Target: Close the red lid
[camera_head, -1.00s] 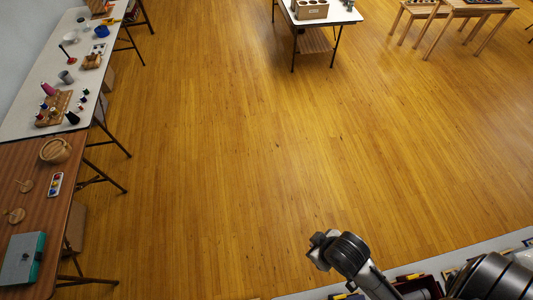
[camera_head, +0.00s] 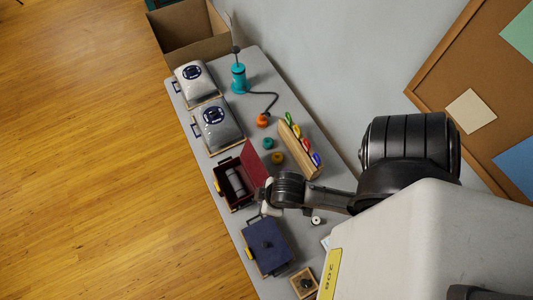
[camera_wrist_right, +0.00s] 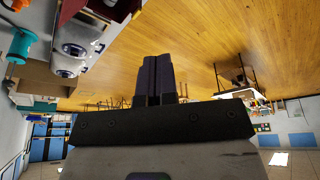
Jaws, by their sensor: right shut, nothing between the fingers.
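A dark box (camera_head: 231,196) stands open on the grey table in the head view, with grey cylinders inside. Its red lid (camera_head: 254,164) is hinged up along the box's right side. My right gripper (camera_head: 263,194) is at the lower right end of the lid, partly hidden by my wrist; I cannot tell whether it touches the lid. In the right wrist view my right gripper (camera_wrist_right: 160,78) has its fingers together with nothing between them. My left gripper is not in view.
A blue-lidded box (camera_head: 266,243) stands shut just below the red-lidded one. Two grey cushion-like bundles (camera_head: 217,124) lie above it. A teal pump (camera_head: 239,78), an orange knob (camera_head: 262,121) and a wooden rack (camera_head: 300,149) stand nearby. A wall is to the right.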

